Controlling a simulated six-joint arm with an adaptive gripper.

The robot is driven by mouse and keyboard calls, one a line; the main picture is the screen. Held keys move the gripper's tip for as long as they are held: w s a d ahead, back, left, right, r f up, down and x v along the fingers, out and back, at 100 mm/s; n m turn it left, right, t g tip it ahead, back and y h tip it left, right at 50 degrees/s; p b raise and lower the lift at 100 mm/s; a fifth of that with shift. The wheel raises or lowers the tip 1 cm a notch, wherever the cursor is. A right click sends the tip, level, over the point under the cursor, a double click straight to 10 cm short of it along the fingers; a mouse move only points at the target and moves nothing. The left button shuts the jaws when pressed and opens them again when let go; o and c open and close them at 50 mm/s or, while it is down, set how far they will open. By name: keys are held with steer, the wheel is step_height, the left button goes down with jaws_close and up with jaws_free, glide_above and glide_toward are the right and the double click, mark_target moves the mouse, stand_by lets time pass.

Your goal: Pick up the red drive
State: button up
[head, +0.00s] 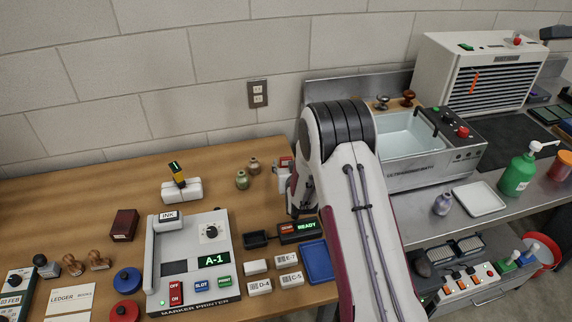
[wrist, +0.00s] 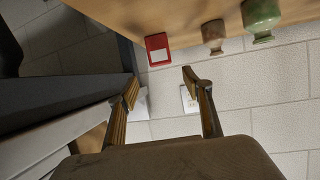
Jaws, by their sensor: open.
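The red drive (wrist: 158,50) is a small flat red piece with a pale label, in the upper middle of the wrist view, by the wooden bench's edge. In the head view a red patch (head: 286,161) shows beside my arm, toward the back of the bench, and the arm hides part of that spot. My gripper (wrist: 160,84) is open, its two fingers apart with nothing between them. In the wrist view the drive lies beyond the fingertips, apart from them.
A green bottle (wrist: 262,18) and a brown bottle (wrist: 213,36) stand close beside the drive. A dark, steel-like surface (wrist: 75,95) fills the left of the wrist view. The marker printer (head: 190,258) is at front left; the ultrasonic bath (head: 425,150) is at right.

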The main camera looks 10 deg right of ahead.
mark_target(286, 160)
steer(key=shift+w+f, duration=0.1)
steer(key=shift+f, duration=0.35)
steer(key=shift+w, duration=0.1)
steer(key=shift+x, duration=1.25)
steer(key=shift+x, duration=2.55)
steer(key=shift+a+f, duration=0.1)
steer(key=shift+f, duration=0.05)
steer(key=c, duration=1.2)
